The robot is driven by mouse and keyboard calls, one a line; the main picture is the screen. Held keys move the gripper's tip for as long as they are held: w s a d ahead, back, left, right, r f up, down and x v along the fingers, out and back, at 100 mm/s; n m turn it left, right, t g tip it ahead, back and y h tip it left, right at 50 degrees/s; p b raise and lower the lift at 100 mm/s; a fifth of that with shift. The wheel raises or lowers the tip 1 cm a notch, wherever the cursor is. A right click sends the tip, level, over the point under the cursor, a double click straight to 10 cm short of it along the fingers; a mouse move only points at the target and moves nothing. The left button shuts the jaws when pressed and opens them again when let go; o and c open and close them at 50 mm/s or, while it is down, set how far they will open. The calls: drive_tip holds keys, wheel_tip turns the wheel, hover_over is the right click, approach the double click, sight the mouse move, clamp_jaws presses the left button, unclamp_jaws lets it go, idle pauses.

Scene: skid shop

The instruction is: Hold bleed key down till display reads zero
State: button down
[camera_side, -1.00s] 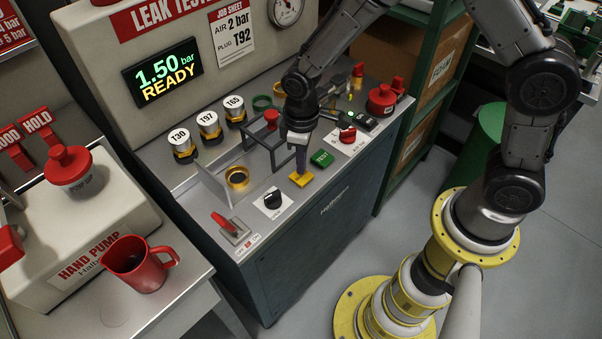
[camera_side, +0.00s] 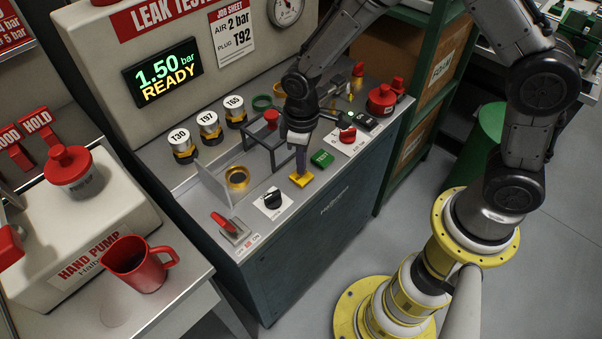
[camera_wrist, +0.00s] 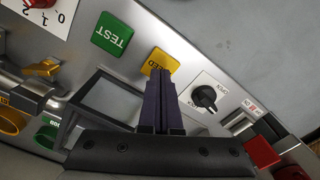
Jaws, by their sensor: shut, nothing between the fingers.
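The bleed key (camera_side: 300,180) is a yellow square key at the front of the leak tester's bench top. It also shows in the wrist view (camera_wrist: 160,60), partly hidden behind my fingertips, with the end of its lettering visible. My gripper (camera_side: 299,165) is shut and empty, pointing down at the key. In the wrist view its dark fingers (camera_wrist: 160,82) overlap the key's lower part. I cannot tell whether the tips touch it or hover just above. The display (camera_side: 163,72) reads 1.50 bar in green and READY in yellow.
A green TEST key (camera_side: 322,158) sits right of the bleed key, and a black rotary knob (camera_side: 273,199) left of it. A dark frame (camera_side: 262,147) stands close behind. A red-handled switch (camera_side: 231,228) is at the front left.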

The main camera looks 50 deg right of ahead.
drive_tip(key=shift+f, duration=1.1)
idle(2.4)
drive_tip(key=shift+r, duration=0.1)
wheel_tip(320, 180, up, 8)
idle(0.9)
idle(0.5)
drive_tip(key=s+d+r+m+t, duration=0.15)
drive_tip(key=d+r, duration=0.25)
drive_tip(key=r, duration=0.4)
drive_tip(key=s+d+r+m+t, duration=0.1)
drive_tip(key=s+d+r+t, duration=0.2)
drive_tip(key=r, duration=0.6)
drive_tip(key=s+d+m, duration=0.1)
drive_tip(key=s+d, duration=0.1)
drive_tip(key=s, duration=0.5)
drive_tip(key=s+d+m+t, duration=0.1)
drive_tip(key=s+m, duration=0.1)
drive_tip(key=s, duration=0.6)
drive_tip(key=shift+d, duration=0.4)
